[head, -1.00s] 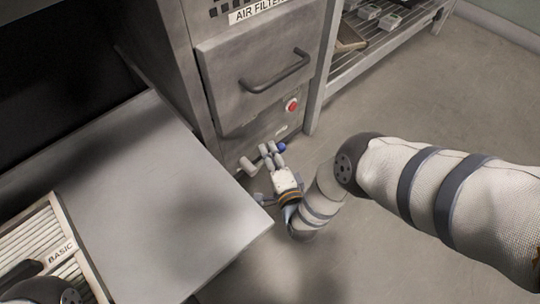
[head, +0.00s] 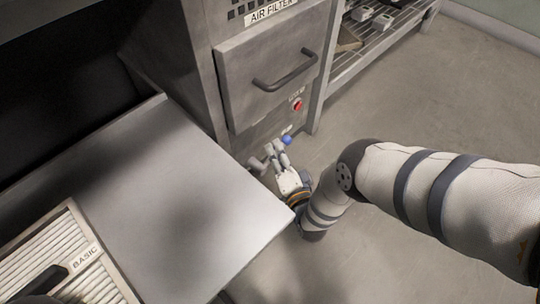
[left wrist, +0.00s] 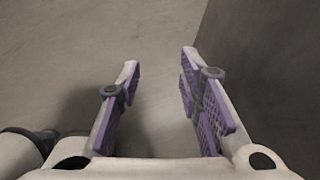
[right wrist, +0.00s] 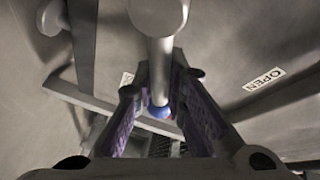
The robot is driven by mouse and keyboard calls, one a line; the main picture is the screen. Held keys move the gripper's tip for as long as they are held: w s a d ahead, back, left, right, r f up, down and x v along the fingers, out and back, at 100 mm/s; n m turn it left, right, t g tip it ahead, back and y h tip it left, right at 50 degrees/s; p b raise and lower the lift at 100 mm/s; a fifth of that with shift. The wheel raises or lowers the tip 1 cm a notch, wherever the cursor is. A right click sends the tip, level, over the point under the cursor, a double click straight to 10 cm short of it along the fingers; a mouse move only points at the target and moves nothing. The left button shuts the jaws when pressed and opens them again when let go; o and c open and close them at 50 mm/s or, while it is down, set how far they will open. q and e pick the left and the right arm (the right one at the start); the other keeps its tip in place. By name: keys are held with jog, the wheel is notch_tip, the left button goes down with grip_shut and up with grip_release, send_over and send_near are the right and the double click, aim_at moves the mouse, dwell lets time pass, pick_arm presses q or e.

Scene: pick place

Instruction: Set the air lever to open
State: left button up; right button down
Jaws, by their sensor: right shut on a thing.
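The air lever is a grey bar with a blue knob (head: 287,140), low on the front of the grey air filter cabinet. In the right wrist view the lever's bar (right wrist: 160,60) comes from the top and ends in the blue knob (right wrist: 159,111) between my fingers. My right gripper (head: 277,148) is shut on the lever near its knob; it also shows in the right wrist view (right wrist: 160,90). My left gripper (left wrist: 160,75) is open and empty, over bare floor.
The cabinet has a drawer handle (head: 286,71) and a red button (head: 297,104) above the lever. A grey table (head: 190,190) stands close to the left of my right gripper, with a filter marked BASIC (head: 55,250). A shelf rack (head: 375,40) stands right of the cabinet.

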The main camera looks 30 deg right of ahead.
jog(key=n, duration=0.1)
jog(key=a+r+n+t, duration=0.1)
jog(key=n, duration=0.2)
jog(key=shift+s+a+r+t+b, duration=0.15)
jog(key=shift+s+r+t+b, duration=0.15)
jog(key=shift+r+t+b, duration=0.1)
jog(key=shift+s+a+r+n+t+y, duration=0.15)
jog(key=shift+a+r+n+t+y, duration=0.2)
jog(key=shift+n, duration=0.6)
jog(key=shift+s+a+r+n+t+y, duration=0.1)
jog(key=shift+a+r+n+t+y, duration=0.15)
jog(key=shift+n, duration=0.7)
jog(key=shift+a, duration=0.1)
jog(key=c, duration=1.6)
grip_release()
jog(key=v, duration=1.2)
